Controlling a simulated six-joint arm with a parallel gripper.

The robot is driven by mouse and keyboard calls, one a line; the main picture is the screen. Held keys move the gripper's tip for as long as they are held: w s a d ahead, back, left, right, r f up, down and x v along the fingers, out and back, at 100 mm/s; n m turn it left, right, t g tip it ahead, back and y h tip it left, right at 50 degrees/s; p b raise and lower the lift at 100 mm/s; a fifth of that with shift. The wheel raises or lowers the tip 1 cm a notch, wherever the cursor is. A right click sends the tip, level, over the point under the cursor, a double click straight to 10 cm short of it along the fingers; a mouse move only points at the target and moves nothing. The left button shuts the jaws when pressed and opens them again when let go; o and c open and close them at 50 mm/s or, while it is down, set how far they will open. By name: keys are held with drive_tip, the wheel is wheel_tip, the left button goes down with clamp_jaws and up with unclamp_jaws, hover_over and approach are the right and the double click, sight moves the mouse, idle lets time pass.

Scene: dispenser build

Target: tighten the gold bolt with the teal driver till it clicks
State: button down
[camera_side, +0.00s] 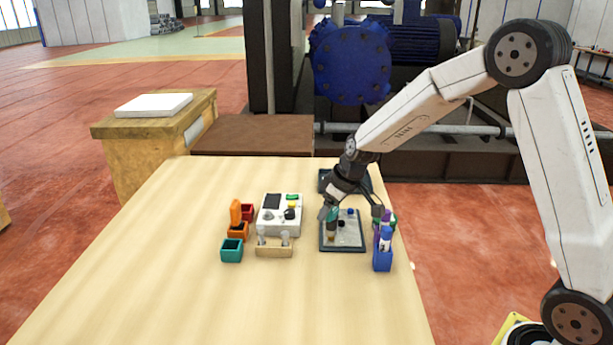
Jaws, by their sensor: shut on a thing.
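My gripper (334,204) is at the right part of the wooden table, over a dark-rimmed tray (343,249) with a pale inside. It is shut on the teal driver (332,214), which is roughly upright over the left part of the tray. A small gold-brown piece (331,236), seemingly the gold bolt, is right below the driver. I cannot tell whether the driver's tip is seated on it. The bolt's head is too small to make out.
A blue holder (382,262) with purple and blue items stands just right of the tray. A white control box (279,216), a wooden rack (274,250), an empty teal box (232,251) and an orange driver (235,212) stand to the left. The table's front (230,310) is clear.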

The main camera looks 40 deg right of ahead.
drive_tip(key=shift+f, duration=0.75)
idle(0.5)
drive_tip(key=shift+d+m+h, duration=0.1)
drive_tip(key=shift+m+h, duration=0.5)
drive_tip(key=shift+m, duration=0.95)
drive_tip(key=shift+d+m+h, duration=0.1)
drive_tip(key=shift+m+h, duration=0.5)
drive_tip(key=shift+m, duration=1.65)
drive_tip(key=shift+d+m+g+h, duration=0.1)
drive_tip(key=shift+m+g+h, duration=0.3)
drive_tip(key=shift+m, duration=0.75)
drive_tip(key=shift+d+m+g+h, duration=0.1)
drive_tip(key=shift+m+g+h, duration=0.1)
drive_tip(key=shift+m+h, duration=0.7)
drive_tip(key=shift+m, duration=0.25)
drive_tip(key=shift+r+y, duration=0.1)
drive_tip(key=shift+y, duration=0.2)
drive_tip(key=shift+r, duration=2.15)
drive_tip(key=shift+a, duration=0.2)
